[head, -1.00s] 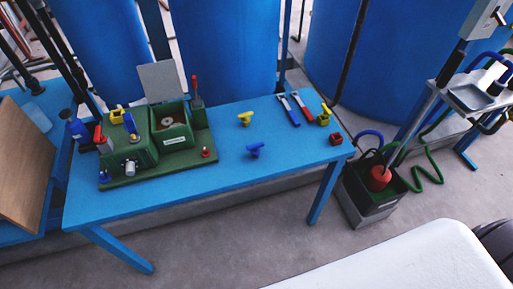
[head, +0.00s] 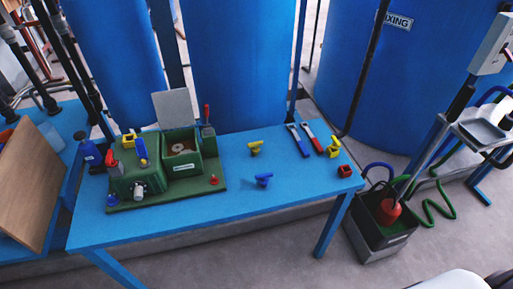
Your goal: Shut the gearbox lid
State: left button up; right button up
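The green gearbox (head: 139,182) stands on a green base plate at the left part of the blue table. Its square box section (head: 183,166) is open at the top, and a round brownish part shows inside. The grey lid (head: 175,108) stands upright at the back edge of this box, raised open. Neither of my grippers shows in the head view.
The blue table (head: 240,208) also holds a yellow valve handle (head: 255,147), a blue one (head: 264,180), and blue-handled (head: 298,140) and red-handled (head: 313,138) tools. Large blue tanks (head: 240,60) stand close behind. A black bin (head: 378,222) stands on the floor at right.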

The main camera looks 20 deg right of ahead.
aim_at(174, 109)
jog(key=u, duration=0.8)
jog(key=k+l+u, duration=0.6)
jog(key=u, duration=0.25)
jog(key=k, duration=0.1)
